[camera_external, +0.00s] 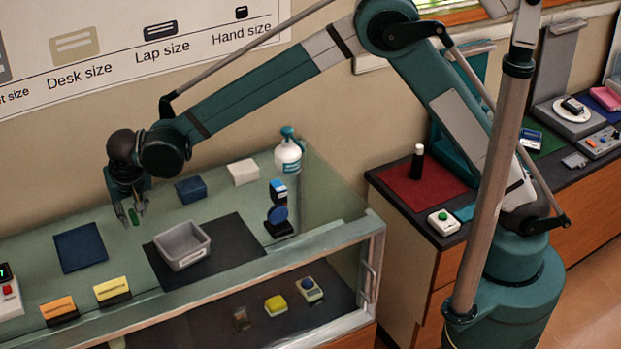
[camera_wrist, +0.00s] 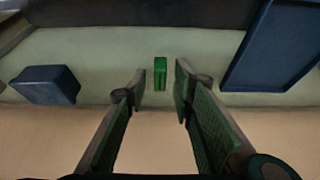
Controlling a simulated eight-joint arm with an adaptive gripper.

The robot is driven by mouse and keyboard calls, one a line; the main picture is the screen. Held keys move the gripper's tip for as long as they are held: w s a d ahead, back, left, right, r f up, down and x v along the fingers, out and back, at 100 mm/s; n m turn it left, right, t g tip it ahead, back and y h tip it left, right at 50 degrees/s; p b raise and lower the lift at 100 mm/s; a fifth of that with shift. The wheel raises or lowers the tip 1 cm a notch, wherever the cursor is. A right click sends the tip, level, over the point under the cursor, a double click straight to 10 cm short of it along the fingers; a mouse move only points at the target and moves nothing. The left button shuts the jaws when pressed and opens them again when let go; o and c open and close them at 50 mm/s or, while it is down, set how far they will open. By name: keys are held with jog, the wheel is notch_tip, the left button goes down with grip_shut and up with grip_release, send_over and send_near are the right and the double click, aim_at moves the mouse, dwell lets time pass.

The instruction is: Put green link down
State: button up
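The green link (camera_wrist: 160,73) is a small bright green block on the pale green counter top in the wrist view. It lies between and just beyond my fingertips, with a visible gap on each side. In the external view the green link (camera_external: 134,217) shows as a small green patch between the fingers. My gripper (camera_external: 132,214) points down over the rear left of the counter. In the wrist view my gripper (camera_wrist: 158,84) has its fingers spread apart and holds nothing.
A blue mat (camera_external: 80,248) lies left of the gripper, and a blue box (camera_external: 190,190) stands to its right. A grey bin (camera_external: 182,246) sits on a dark mat (camera_external: 235,240). Yellow (camera_external: 112,291) and orange (camera_external: 58,309) signs stand near the front edge. The wall is close behind.

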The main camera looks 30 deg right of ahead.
jog(key=shift+r, duration=0.2)
jog(key=v, duration=1.2)
dwell(1.1)
jog(key=w+d+r, duration=0.3)
jog(key=d, duration=0.4)
jog(key=w+d+r, duration=0.2)
jog(key=d, duration=0.6)
jog(key=w+d+r, duration=0.3)
jog(key=d, duration=0.4)
jog(key=d+r, duration=0.2)
jog(key=d, duration=1)
jog(key=d+r, duration=0.2)
jog(key=d, duration=1)
jog(key=s+d+t, duration=0.1)
jog(key=s+d, duration=0.4)
jog(key=d, duration=0.5)
jog(key=s+d, duration=0.5)
jog(key=d, duration=0.6)
jog(key=s+d+f+t, duration=0.1)
jog(key=s+d+f, duration=0.6)
jog(key=s+d, duration=0.4)
jog(key=shift+s+d+f+t, duration=0.15)
jog(key=shift+s+d+t, duration=0.2)
jog(key=shift+d, duration=0.65)
